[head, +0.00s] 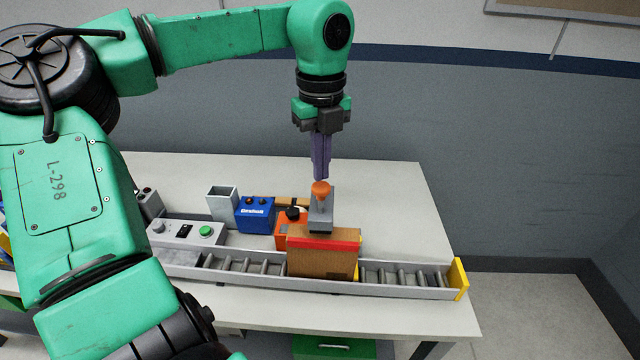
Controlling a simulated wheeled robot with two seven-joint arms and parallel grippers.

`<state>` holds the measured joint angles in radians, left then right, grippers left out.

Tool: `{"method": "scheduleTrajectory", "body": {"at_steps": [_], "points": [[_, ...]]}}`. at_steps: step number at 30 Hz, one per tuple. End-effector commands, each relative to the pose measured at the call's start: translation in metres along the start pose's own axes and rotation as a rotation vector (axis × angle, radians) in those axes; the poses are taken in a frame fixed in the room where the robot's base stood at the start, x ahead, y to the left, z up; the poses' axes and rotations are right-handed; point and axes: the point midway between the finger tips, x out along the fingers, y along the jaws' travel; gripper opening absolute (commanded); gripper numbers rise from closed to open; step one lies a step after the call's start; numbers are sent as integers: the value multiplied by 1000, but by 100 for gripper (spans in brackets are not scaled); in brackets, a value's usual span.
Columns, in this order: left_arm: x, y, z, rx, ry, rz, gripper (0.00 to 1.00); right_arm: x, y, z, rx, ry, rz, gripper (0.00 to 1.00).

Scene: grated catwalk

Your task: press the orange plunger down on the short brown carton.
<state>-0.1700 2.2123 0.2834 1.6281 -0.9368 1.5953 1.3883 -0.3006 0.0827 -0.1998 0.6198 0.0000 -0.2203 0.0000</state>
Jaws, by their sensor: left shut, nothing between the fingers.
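The short brown carton (322,263) with a red band along its top edge sits on the roller conveyor (410,290). The orange plunger (320,190) tops a grey stamp body (321,215) that stands upright on or just behind the carton's top. My left gripper (321,177) points straight down, its purple fingers closed together with nothing held. Its tips are right above the plunger; I cannot tell if they touch it. My right gripper is not in view.
A control box with a green button (206,231), a blue box (256,214), an orange box (284,232) and a grey open container (222,204) stand left of the carton. A yellow end stop (458,279) closes the conveyor's right end. The table's back right is clear.

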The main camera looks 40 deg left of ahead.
Motion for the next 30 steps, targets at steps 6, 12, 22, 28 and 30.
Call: {"method": "scheduleTrajectory", "body": {"at_steps": [6,12,22,28,30], "points": [[0,0,0,0,0,0,0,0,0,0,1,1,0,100],[2,0,0,0,0,0,0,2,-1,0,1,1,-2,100],[15,0,0,0,0,1,0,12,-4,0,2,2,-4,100],[22,0,0,0,0,0,0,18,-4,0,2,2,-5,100],[24,0,0,0,0,0,0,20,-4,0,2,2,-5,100]]}}
